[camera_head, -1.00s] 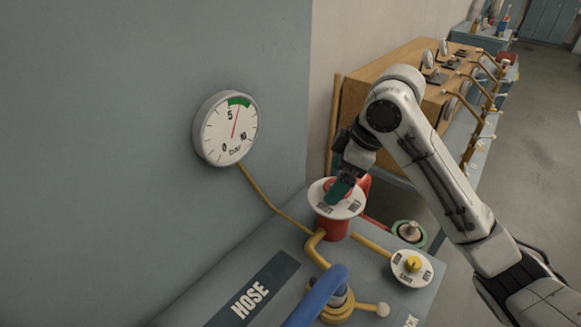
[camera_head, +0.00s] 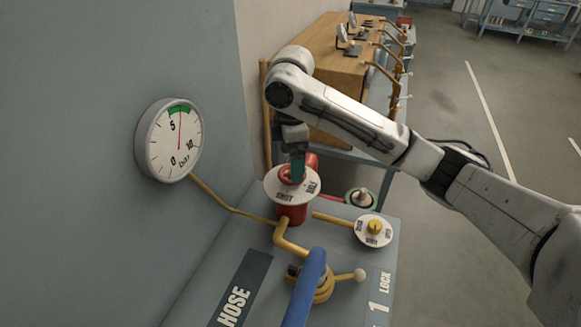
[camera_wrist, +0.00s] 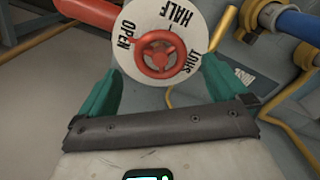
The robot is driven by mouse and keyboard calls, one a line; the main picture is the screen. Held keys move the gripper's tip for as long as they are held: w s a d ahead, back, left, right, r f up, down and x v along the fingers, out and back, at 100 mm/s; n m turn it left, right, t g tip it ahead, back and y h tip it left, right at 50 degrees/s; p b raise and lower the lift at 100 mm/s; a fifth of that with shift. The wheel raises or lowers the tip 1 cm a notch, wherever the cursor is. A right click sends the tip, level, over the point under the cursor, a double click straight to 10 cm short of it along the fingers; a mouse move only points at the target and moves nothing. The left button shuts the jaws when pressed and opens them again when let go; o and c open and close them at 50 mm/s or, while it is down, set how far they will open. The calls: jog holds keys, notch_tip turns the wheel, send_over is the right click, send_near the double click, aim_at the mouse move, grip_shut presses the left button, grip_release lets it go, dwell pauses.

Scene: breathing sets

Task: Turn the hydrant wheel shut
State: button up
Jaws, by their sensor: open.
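The red hydrant wheel (camera_head: 288,177) sits on top of the red hydrant (camera_head: 291,214), above a round white dial (camera_head: 277,191). In the wrist view the wheel (camera_wrist: 143,55) shows with spokes and a hub, and the dial (camera_wrist: 132,67) reads OPEN, HALF and SHUT. My gripper (camera_head: 298,170) points down over the wheel in the head view. In the wrist view my gripper's (camera_wrist: 160,66) teal fingers are spread wide, one on each side of the wheel, with a gap to it. Which setting the wheel stands at is unclear.
A pressure gauge (camera_head: 152,150) on the wall has its needle pointing up at the green band. A wooden cabinet (camera_head: 325,62) stands behind.

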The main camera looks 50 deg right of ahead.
jog(key=shift+f, duration=1.7)
jog(key=shift+c, duration=0.5)
jog(key=c, duration=0.9)
jog(key=shift+c, duration=0.2)
